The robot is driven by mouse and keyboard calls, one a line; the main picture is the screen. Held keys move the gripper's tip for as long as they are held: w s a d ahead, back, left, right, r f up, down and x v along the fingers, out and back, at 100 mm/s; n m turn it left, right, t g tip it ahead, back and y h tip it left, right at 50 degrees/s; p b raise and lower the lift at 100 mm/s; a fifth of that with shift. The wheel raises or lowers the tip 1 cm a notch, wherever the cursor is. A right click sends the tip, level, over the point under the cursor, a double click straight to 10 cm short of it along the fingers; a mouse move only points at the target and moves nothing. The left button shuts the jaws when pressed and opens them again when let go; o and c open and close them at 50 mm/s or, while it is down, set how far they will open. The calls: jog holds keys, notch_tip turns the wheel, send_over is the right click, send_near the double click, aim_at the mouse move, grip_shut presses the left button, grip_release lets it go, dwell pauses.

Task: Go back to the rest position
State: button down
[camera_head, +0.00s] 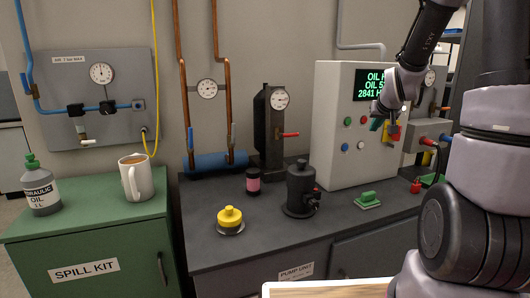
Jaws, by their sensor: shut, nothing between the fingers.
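My gripper (377,122) is in the upper right, at the end of my pale, dark-jointed arm. It is shut and holds nothing that I can see. It overlaps the right part of the white control cabinet (335,125), just below the green-lettered screen (369,84). I cannot tell whether it touches the cabinet. My wrist hides part of the cabinet's right side.
A dark bench (230,265) carries a yellow-capped part (230,217), a black cylindrical pump (300,190), a pink-banded jar (253,181) and a green block (368,199). A mug (137,180) and an oil bottle (40,187) stand on the green cabinet (90,235).

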jog(key=s+a+r+y, duration=0.1)
jog(key=s+a+r, duration=0.3)
jog(key=s, duration=0.5)
jog(key=s+a+r+m+g+y, duration=0.1)
jog(key=s+a+r, duration=0.3)
jog(key=s, duration=0.6)
jog(key=s+a+r+g+y, duration=0.1)
jog(key=s+a+r, duration=0.4)
jog(key=s, duration=0.4)
jog(key=shift+s+m+y, duration=0.3)
jog(key=shift+y, duration=0.1)
